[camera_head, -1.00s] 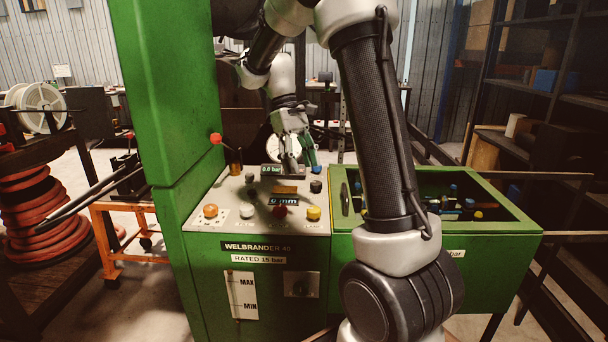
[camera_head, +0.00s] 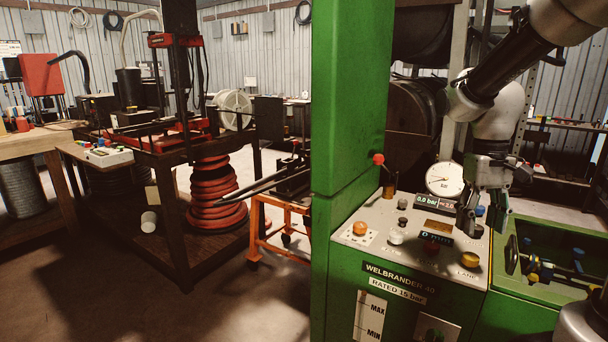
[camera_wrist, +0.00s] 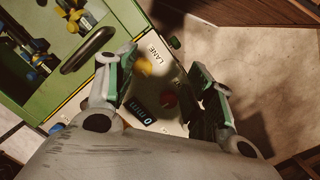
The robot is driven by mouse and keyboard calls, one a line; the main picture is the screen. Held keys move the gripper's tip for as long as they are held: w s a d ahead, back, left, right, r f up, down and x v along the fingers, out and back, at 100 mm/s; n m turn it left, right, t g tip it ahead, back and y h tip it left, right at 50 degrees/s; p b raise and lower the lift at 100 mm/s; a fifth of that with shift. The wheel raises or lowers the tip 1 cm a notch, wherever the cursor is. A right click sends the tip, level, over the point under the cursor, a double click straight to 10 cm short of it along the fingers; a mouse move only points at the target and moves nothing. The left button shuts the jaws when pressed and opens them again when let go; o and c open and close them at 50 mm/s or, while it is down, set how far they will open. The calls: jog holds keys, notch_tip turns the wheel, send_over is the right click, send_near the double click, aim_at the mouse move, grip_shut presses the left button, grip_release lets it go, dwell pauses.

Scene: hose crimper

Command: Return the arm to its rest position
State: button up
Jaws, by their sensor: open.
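My gripper (camera_head: 484,222) hangs fingers-down above the right part of the sloped control panel (camera_head: 376,244) of the green crimper (camera_head: 350,110). In the wrist view my gripper (camera_wrist: 166,92) is open, its two green-lined fingers wide apart with nothing between them but the panel below. The "0 mm" display (camera_wrist: 145,114), a red button (camera_wrist: 168,100) and a yellow button (camera_wrist: 143,66) show between or near the fingers. My arm is bent and reaches in from the upper right of the head view.
A green open bin (camera_head: 545,290) with valves and fittings adjoins the panel on the right. A round gauge (camera_head: 444,179) stands behind the panel. Left are a red hose coil (camera_head: 217,195), an orange cart (camera_head: 262,230) and a workbench (camera_head: 30,143). Open floor lies at lower left.

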jog(key=s+r+t, duration=0.5)
jog(key=s, duration=0.8)
jog(key=shift+s+a+m+t, duration=0.15)
jog(key=shift+a+m+t, duration=0.15)
jog(key=shift+a, duration=0.15)
jog(key=shift+r, duration=0.1)
